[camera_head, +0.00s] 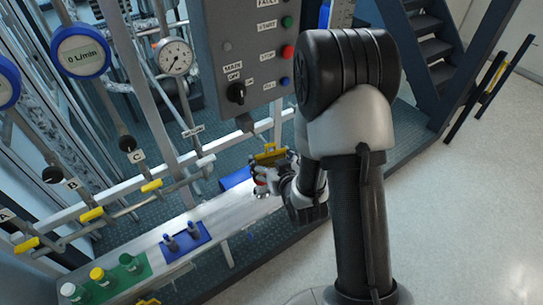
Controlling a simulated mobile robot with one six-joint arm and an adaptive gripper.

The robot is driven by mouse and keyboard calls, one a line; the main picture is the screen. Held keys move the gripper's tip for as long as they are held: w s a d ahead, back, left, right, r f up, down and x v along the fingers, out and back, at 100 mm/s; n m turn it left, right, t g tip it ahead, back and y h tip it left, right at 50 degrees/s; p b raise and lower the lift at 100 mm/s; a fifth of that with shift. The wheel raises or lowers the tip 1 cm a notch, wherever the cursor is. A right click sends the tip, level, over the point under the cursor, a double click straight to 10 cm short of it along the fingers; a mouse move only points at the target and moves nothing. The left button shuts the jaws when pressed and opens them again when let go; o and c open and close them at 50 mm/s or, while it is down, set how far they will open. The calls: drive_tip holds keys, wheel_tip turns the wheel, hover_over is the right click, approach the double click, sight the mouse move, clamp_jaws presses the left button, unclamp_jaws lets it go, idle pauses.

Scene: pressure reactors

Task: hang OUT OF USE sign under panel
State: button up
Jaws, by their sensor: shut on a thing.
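The grey control panel (219,52) stands at top centre, with a black MAIN OFF switch and green, red and blue buttons. A small dark piece (244,122) sticks out below its lower edge. My gripper (273,168) is low, just below the panel. It is shut on a small yellow sign (270,153), seen nearly edge-on, whose lettering I cannot read. The sign is close under the panel's lower edge; I cannot tell whether it touches anything there.
A pale bench (215,215) below carries a blue holder (185,243) with two pegs and a green holder (112,278) with capped bottles. Pipes, a round gauge (174,57) and a 0 L/min meter (81,51) stand left. Open floor (465,200) lies right, with stairs behind.

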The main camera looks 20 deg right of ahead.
drive_tip(key=w+a+f, duration=0.1)
drive_tip(key=w+a, duration=0.2)
drive_tip(key=w, duration=0.6)
drive_tip(key=shift+f, duration=0.35)
idle(0.5)
drive_tip(key=shift+w, duration=0.1)
idle(0.6)
drive_tip(key=o, duration=1)
drive_tip(key=shift+d, duration=0.1)
